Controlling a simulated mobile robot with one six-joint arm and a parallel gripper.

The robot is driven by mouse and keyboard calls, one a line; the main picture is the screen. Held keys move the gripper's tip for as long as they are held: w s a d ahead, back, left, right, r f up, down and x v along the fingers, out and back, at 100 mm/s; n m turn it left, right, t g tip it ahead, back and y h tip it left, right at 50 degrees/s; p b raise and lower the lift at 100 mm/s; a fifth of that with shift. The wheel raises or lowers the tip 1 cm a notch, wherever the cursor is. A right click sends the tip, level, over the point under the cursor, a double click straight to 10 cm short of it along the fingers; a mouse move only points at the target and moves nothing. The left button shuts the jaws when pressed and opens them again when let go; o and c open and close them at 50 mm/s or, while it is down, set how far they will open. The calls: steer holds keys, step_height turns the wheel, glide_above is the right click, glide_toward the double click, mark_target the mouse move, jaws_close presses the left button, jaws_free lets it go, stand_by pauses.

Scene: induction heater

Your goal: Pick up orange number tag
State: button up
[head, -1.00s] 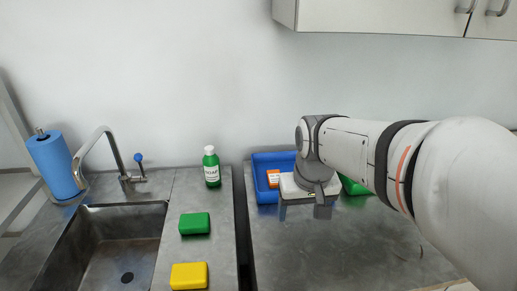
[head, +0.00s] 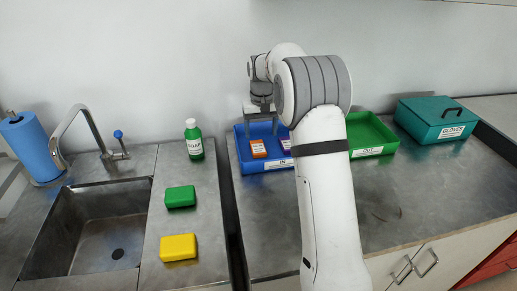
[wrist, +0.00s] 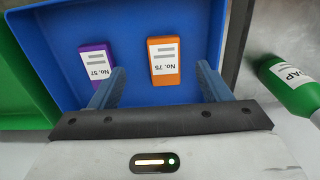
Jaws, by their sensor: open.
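The orange number tag (head: 258,148) lies in the blue IN tray (head: 250,167). In the wrist view the orange tag (wrist: 163,62) reads "No. 75" and lies flat, apart from the tray walls. A purple tag (wrist: 97,64), "No. 57", lies beside it to the left; it also shows partly in the head view (head: 285,143). My gripper (head: 260,122) is over the blue tray, above the tags. In the wrist view my gripper (wrist: 160,85) is open and empty, its fingers apart, with the orange tag beyond the gap between them.
A green OUT tray (head: 370,150) stands right of the blue tray, and a teal GLOVES box (head: 436,120) farther right. A green soap bottle (head: 193,140) stands left. Green (head: 180,197) and yellow (head: 178,247) blocks lie near the sink (head: 85,225). The counter front is clear.

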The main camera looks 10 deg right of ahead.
mark_target(259, 151)
steer(key=f, duration=0.5)
steer(key=f+p, duration=0.1)
steer(key=f, duration=0.2)
steer(key=shift+w+a, duration=0.2)
steer(key=shift+a, duration=0.05)
steer(key=c, duration=1.1)
